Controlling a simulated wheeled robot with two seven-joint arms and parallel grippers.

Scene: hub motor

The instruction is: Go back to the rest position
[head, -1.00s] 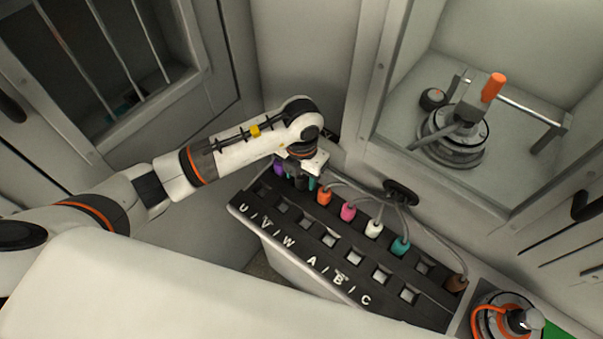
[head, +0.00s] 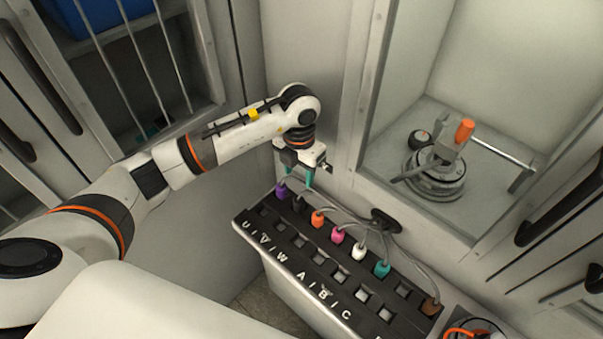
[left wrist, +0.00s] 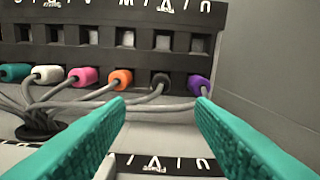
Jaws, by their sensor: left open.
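My left gripper (head: 297,178) hangs above the far left end of the black connector panel (head: 268,246). Its two teal fingers stand apart with nothing between them, as the left wrist view (left wrist: 160,125) also shows. Below it, the purple plug (head: 281,191) and the black plug (head: 299,204) sit in the panel's back row, clear of the fingers. The orange (head: 318,219), pink (head: 338,234), white (head: 359,252), teal (head: 382,269) and brown (head: 431,307) plugs continue the row. My right gripper does not show.
Grey cables run from the plugs to a black wall outlet (head: 386,220). A windowed compartment behind holds a round motor fixture (head: 436,175) with an orange-tipped lever. A barred cabinet (head: 140,70) stands at the left. A coil with an orange cable (head: 472,330) is at the lower right.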

